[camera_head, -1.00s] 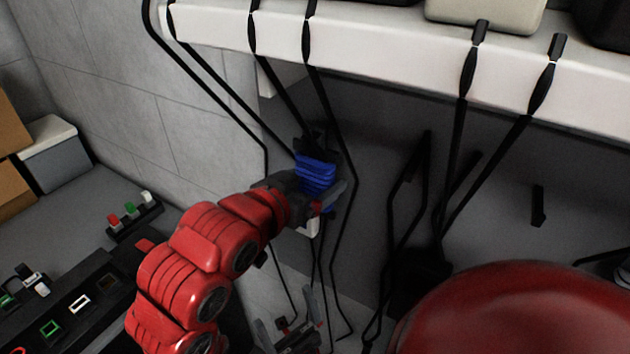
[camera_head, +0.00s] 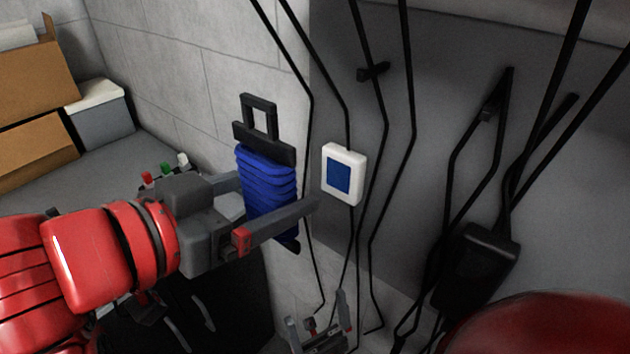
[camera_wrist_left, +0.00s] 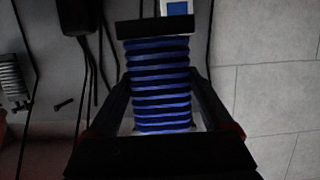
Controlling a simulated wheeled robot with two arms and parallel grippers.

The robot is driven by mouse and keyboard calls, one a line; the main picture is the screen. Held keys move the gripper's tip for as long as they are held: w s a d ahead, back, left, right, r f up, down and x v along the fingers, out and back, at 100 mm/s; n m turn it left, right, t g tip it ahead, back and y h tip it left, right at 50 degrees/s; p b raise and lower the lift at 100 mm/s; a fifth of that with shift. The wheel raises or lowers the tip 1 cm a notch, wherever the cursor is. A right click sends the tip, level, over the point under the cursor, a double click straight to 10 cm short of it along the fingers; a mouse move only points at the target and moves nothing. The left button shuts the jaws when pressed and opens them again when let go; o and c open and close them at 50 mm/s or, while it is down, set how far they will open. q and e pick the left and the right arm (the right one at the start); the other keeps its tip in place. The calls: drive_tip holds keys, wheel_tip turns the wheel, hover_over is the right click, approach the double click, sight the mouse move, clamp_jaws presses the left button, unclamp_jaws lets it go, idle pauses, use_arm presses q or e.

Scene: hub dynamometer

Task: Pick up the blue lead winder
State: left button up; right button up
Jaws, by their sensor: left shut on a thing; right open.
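The blue lead winder (camera_head: 268,190) is a ribbed blue coil on a black frame with a square handle loop at its top. My left gripper (camera_head: 275,192) is shut on it, with one finger on each side of the coil. It hangs roughly upright in front of the block wall, apart from the white box. In the left wrist view the winder's blue coil (camera_wrist_left: 160,85) fills the space between the fingers of the left gripper (camera_wrist_left: 160,95). My right gripper (camera_head: 325,328) is open and empty, low in the head view.
A white box with a blue face (camera_head: 343,174) is just right of the winder. Several black cables hang in front of the grey panel. A black box (camera_head: 475,268) hangs among them. Cardboard boxes (camera_head: 35,95) and a grey bin (camera_head: 103,115) stand at the left.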

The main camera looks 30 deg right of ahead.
use_arm(q)
drive_tip(key=s+a, duration=0.5)
drive_tip(key=a, duration=0.7)
idle(0.9)
